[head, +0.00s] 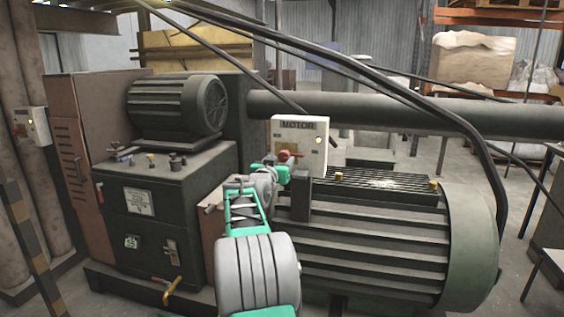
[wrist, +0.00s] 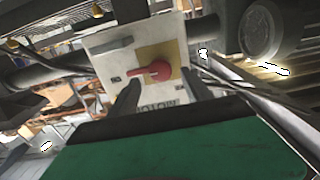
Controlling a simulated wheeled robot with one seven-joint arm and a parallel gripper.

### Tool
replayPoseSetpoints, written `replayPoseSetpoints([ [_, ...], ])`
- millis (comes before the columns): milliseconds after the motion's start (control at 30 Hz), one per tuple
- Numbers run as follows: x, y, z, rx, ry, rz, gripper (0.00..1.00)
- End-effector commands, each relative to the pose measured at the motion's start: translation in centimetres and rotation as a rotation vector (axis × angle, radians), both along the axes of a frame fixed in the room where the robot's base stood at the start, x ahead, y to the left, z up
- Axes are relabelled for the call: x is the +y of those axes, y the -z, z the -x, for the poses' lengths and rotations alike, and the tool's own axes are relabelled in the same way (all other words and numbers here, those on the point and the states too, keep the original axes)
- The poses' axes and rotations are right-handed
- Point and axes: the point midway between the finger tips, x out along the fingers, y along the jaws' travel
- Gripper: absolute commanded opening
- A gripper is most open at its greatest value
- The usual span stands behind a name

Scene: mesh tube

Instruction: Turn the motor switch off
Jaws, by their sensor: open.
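The motor switch is a white box (head: 315,146) labelled MOTOR, standing above the large ribbed motor in the head view. Its red knob (head: 285,155) shows just beyond my gripper (head: 272,172). In the wrist view the box appears turned over, with the MOTOR lettering near the bottom. There the red knob (wrist: 152,72) sits on a yellow square plate (wrist: 172,52), its handle pointing left. My gripper (wrist: 160,80) is open, with one dark finger on each side below the knob. I cannot tell whether a finger touches it. Nothing is held.
The large ribbed motor (head: 370,245) lies below and right of the switch. A dark cabinet (head: 165,215) with a smaller motor (head: 178,106) stands left. A thick pipe (head: 400,108) and slanting bars pass behind and above the box. Another wall switch (head: 32,126) is far left.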

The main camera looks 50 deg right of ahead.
Motion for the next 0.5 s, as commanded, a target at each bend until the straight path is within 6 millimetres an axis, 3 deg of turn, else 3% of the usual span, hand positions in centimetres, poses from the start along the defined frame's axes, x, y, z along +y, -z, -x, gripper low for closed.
replayPoseSetpoints([
  [200, -2.7, 0.0, -1.2, 0.001, 0.000, -0.001, 0.57],
  [500, -3.0, 0.0, -1.4, 0.001, -0.002, -0.002, 0.56],
])
